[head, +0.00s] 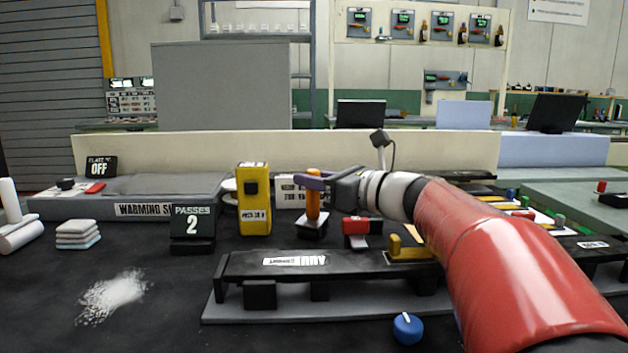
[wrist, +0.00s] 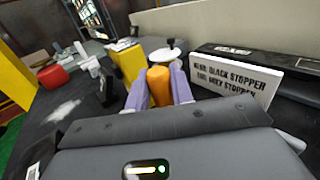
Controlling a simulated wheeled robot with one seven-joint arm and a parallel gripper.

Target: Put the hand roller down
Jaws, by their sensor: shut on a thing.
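The hand roller has an orange handle (head: 313,193) held upright. It also shows in the wrist view (wrist: 160,86) between two purple fingers. My gripper (head: 312,181) is shut on this handle. Below the handle in the head view is a dark block-like base (head: 312,225) at table height. I cannot tell whether it is the roller's own head or a separate stand, nor whether it touches the table.
A yellow box (head: 254,200) stands just left of the roller. A "PASSES 2" sign (head: 192,224) is further left. A red-and-grey clip (head: 361,232) is to the right. A long black rail (head: 330,264) lies in front. White powder (head: 112,295) marks the open left table.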

